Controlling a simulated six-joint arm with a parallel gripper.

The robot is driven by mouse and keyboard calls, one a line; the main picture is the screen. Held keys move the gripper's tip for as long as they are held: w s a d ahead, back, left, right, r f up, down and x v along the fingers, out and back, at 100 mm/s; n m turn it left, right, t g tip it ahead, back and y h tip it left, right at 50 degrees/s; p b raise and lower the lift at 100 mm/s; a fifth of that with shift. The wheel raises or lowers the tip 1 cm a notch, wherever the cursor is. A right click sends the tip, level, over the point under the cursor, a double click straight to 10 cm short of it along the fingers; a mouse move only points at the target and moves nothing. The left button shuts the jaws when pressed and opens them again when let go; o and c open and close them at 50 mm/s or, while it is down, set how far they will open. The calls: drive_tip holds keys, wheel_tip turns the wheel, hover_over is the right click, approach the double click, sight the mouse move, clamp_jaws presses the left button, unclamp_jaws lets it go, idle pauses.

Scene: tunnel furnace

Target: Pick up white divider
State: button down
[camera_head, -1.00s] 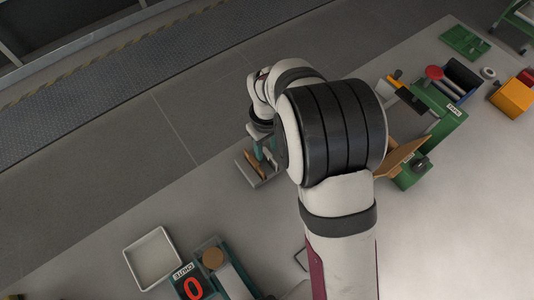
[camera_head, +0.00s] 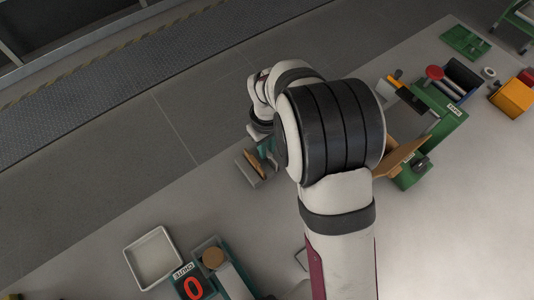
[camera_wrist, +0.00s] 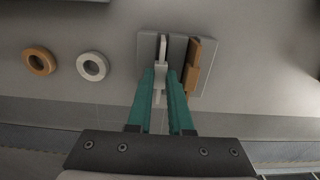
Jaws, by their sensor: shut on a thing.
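The white divider (camera_wrist: 160,67) stands between my gripper's fingertips in the wrist view, at a slotted grey holder (camera_wrist: 147,50). My gripper (camera_wrist: 160,80) has teal fingers, one on each side of the divider, and is shut on it. I cannot tell whether the divider is clear of its slot. An orange-brown divider (camera_wrist: 192,70) stands in the holder just right of the gripper. In the head view, the holder (camera_head: 247,172) and the brown divider (camera_head: 256,162) show left of my arm. My arm mostly hides the gripper and the white divider there.
An orange ring (camera_wrist: 40,61) and a white ring (camera_wrist: 92,66) lie left of the holder. A white tray (camera_head: 133,267) and a teal unit marked with a red 0 (camera_head: 195,286) are at the lower left. Green fixtures (camera_head: 447,118) stand right of my arm.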

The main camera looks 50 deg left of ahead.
drive_tip(key=shift+r, duration=3.5)
